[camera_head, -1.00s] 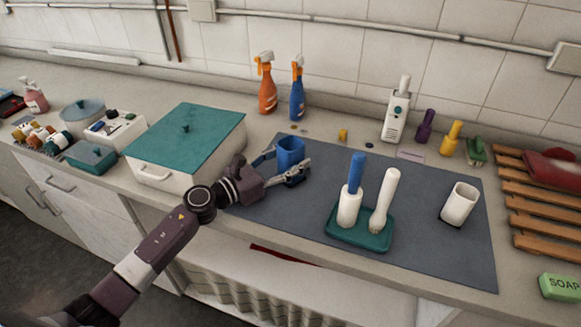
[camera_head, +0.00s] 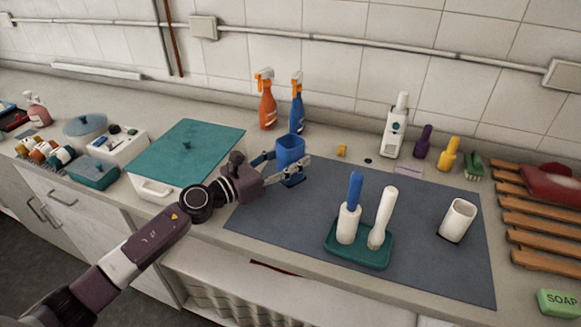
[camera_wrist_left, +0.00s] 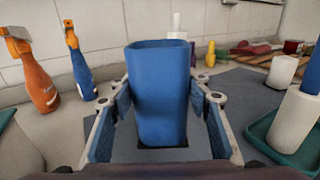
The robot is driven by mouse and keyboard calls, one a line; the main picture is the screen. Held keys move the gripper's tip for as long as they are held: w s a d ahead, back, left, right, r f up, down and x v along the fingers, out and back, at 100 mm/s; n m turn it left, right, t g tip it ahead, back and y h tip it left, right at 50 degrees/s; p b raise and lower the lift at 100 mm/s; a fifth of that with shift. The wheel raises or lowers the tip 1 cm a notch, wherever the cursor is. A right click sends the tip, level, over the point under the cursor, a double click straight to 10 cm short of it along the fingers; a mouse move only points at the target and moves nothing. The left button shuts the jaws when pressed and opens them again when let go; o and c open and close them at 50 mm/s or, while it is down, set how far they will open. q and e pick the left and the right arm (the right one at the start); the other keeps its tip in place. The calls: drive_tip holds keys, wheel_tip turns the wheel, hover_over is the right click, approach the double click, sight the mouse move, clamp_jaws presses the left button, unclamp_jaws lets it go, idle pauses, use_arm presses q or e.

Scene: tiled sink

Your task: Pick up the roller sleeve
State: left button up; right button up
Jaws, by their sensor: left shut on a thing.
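The blue roller sleeve (camera_head: 290,149), a hollow upright tube with rounded-square sides, is at the back left of the grey mat. My left gripper (camera_head: 287,166) comes in from the left and is shut on it, one finger on each side. In the left wrist view the sleeve (camera_wrist_left: 158,90) stands upright between the finger pads. A dark patch shows under it, and it appears slightly raised. A similar white sleeve (camera_head: 458,220) stands at the mat's right. My right gripper is not in view.
A green tray (camera_head: 343,257) holding a blue-handled and a white-handled item stands on the mat (camera_head: 420,268). A teal-lidded box (camera_head: 186,152) is beside my arm. Orange (camera_head: 267,103) and blue (camera_head: 297,102) spray bottles stand behind the sleeve. The mat between sleeve and white sleeve is partly clear.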

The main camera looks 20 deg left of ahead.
use_arm(q)
wheel_tip(320, 180, up, 14)
drive_tip(key=p, duration=0.7)
drive_tip(key=shift+r, duration=0.15)
